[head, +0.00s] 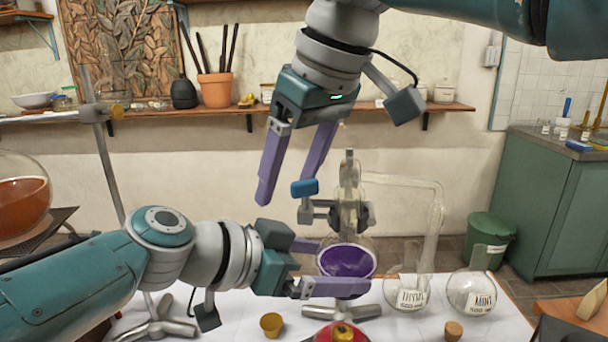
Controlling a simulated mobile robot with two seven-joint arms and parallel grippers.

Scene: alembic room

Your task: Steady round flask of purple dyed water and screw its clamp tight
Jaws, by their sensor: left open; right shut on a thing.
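The round flask of purple liquid (346,262) sits in the middle, above the white tabletop. A grey clamp (318,212) with a blue knob (304,187) is at its neck. The clamp's grip on the neck is partly hidden.
A bent glass tube (437,205) rises beside flasks labelled thyme (408,290) and mint (471,291). A yellow cup (271,324), a cork (453,330) and a red object (340,333) lie in front. A flask of orange liquid (22,200) stands left, near a metal stand (106,160).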

